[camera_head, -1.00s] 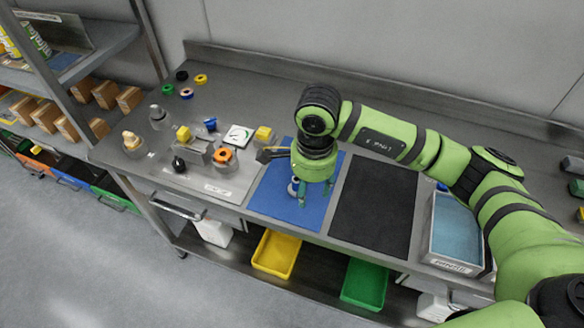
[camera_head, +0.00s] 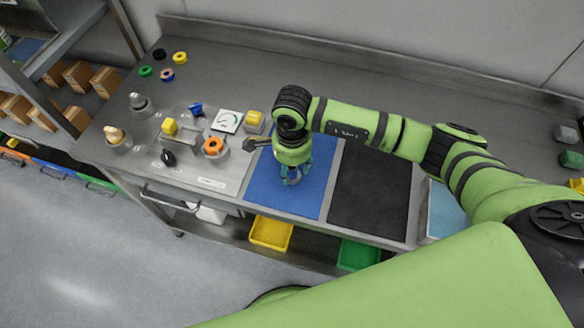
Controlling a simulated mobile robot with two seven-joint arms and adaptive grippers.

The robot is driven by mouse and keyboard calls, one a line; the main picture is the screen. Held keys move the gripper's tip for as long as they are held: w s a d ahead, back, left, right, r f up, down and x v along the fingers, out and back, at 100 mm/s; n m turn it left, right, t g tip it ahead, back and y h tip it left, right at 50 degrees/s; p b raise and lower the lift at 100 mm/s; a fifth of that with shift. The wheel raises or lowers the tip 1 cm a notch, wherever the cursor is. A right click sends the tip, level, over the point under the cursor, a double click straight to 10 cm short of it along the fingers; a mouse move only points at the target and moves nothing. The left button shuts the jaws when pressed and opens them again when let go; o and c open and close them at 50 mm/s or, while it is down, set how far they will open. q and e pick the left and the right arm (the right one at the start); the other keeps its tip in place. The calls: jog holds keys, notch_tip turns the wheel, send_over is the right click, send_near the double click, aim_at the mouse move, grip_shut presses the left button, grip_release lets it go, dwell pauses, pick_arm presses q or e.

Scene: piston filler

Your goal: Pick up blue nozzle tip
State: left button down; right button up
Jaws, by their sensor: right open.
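A small blue piece (camera_head: 195,109), which looks like the blue nozzle tip, is on the grey fixture plate, left of the white dial gauge. My right gripper (camera_head: 293,176) points down over the blue mat (camera_head: 265,190), to the right of and nearer than that piece. Its fingers are apart. A small greyish object (camera_head: 290,180) shows between or behind the fingertips; I cannot tell whether they touch it. My left gripper is not in view.
The fixture plate (camera_head: 217,172) carries an orange knob (camera_head: 213,146), yellow blocks (camera_head: 170,126) and a dial gauge (camera_head: 227,121). Several coloured rings (camera_head: 167,75) lie at the back left. A black mat (camera_head: 368,195) lies right of the blue one.

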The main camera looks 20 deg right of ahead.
jog(key=c, duration=0.7)
grip_shut()
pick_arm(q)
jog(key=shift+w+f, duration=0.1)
pick_arm(e)
jog(key=shift+r, duration=0.1)
